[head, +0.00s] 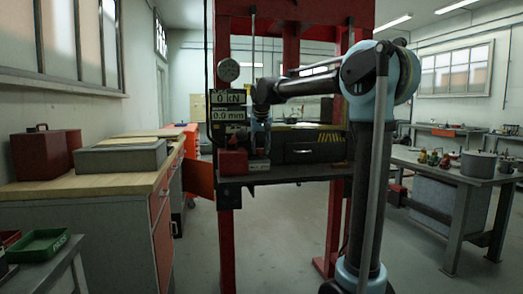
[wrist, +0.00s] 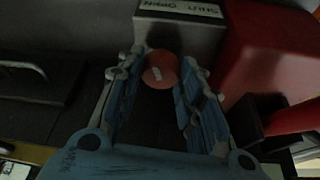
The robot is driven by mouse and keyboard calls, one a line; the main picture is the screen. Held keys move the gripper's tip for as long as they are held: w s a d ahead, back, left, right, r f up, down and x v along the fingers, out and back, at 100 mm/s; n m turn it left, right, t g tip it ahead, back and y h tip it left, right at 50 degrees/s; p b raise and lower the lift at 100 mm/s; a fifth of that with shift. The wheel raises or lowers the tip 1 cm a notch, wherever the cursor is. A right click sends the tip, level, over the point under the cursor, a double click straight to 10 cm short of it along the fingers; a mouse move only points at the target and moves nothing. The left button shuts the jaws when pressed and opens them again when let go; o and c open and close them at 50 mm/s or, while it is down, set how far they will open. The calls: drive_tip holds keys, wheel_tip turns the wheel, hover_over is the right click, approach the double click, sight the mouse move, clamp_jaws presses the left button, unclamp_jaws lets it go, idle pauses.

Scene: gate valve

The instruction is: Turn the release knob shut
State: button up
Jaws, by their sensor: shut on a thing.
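The release knob (wrist: 160,69) is a round red knob with a small white mark, seen in the wrist view at the upper middle. It sits at the front of a grey block (wrist: 178,35) that carries an upside-down "SHUT OPEN" label (wrist: 180,8). My gripper (wrist: 163,72) has its two blue fingers on either side of the knob and is shut on it. In the head view my arm reaches to the left over the bench of the red press frame (head: 290,24). The knob cannot be made out there.
A red body (wrist: 270,60) stands close to the right of the knob in the wrist view, with a red bar below it. In the head view a dial gauge (head: 228,70) and readouts showing 0 kN and 0.0 mm (head: 229,106) hang on the frame's left post.

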drive_tip(key=shift+w+m+h, duration=0.1)
drive_tip(key=shift+m+h, duration=0.6)
drive_tip(key=shift+m, duration=1)
drive_tip(key=o, duration=1.1)
drive_tip(key=shift+c, duration=0.2)
drive_tip(key=v, duration=1.1)
drive_tip(key=shift+r, duration=0.4)
drive_tip(key=shift+a, duration=0.1)
